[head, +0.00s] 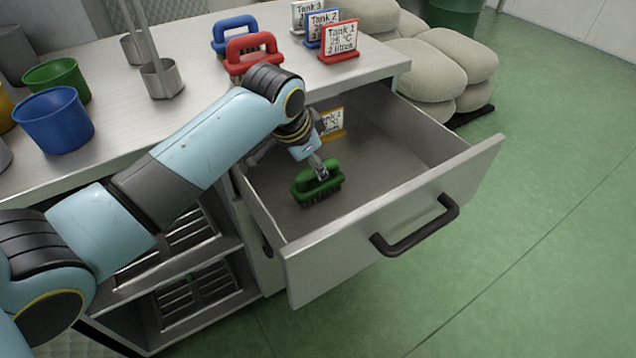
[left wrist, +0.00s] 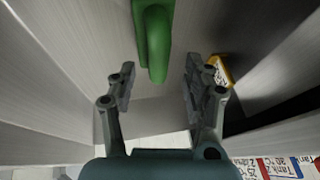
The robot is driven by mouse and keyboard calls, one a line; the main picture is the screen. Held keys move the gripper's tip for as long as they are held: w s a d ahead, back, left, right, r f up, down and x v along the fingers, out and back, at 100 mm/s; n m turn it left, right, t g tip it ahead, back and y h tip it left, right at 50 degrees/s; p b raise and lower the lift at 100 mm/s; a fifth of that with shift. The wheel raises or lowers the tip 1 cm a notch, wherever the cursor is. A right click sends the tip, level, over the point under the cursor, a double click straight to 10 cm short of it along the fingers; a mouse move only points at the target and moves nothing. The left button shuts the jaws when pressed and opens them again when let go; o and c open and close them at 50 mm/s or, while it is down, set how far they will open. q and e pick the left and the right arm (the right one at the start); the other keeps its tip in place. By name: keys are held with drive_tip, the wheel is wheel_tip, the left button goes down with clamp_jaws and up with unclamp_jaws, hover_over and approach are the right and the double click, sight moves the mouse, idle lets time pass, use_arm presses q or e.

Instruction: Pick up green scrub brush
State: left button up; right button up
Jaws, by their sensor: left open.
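The green scrub brush (head: 316,187) lies bristles down in the open drawer (head: 393,215), towards its left side. My left gripper (head: 319,170) reaches down into the drawer at the brush's handle. In the left wrist view the gripper (left wrist: 157,80) is open, with its two fingers apart. The green handle of the brush (left wrist: 156,45) reaches from the top edge into the space between the fingertips. The fingers do not appear closed on it. Part of the brush is cut off in that view. My right gripper is not in view.
A yellow-edged tank sign (head: 331,123) stands in the drawer behind my gripper and shows in the left wrist view (left wrist: 219,70). Blue (head: 234,30) and red (head: 252,52) brushes, tank signs and buckets stand on the counter. Sacks (head: 440,65) lie behind the drawer.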

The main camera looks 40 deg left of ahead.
sight(318, 180)
use_arm(q)
drive_tip(key=x, duration=0.4)
drive_tip(key=shift+f+b, duration=0.2)
drive_tip(key=shift+b, duration=0.15)
clamp_jaws()
